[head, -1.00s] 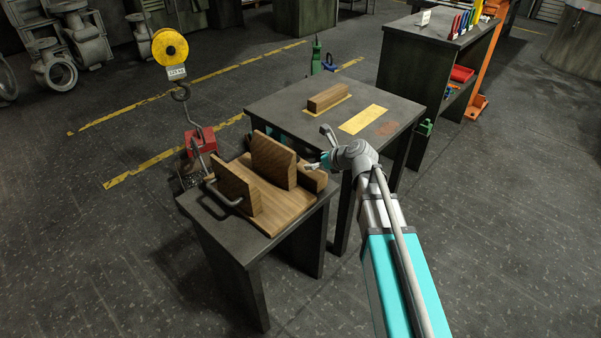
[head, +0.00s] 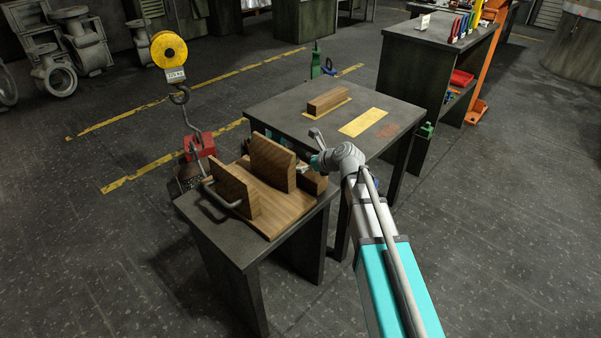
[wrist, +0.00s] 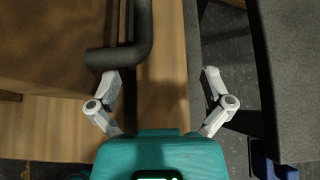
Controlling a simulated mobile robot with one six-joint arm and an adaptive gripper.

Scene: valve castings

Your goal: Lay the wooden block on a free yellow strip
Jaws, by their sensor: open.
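A wooden block (head: 314,183) lies at the right end of the near table, beside a wooden board (head: 270,212) with upright wooden pieces. In the wrist view the block (wrist: 162,75) runs lengthwise between the fingers of my gripper (wrist: 161,82), which is open. The left finger is close to a dark bent handle (wrist: 143,30); I cannot tell whether they touch. In the head view my gripper (head: 307,168) is partly hidden at the block. On the far table, one yellow strip (head: 363,122) is bare. A second strip (head: 309,115) carries another wooden block (head: 328,100).
The near table (head: 230,246) and far table (head: 277,113) stand close together with a narrow gap. A reddish-brown patch (head: 388,131) lies right of the bare strip. A shelf unit (head: 425,75) is behind right.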

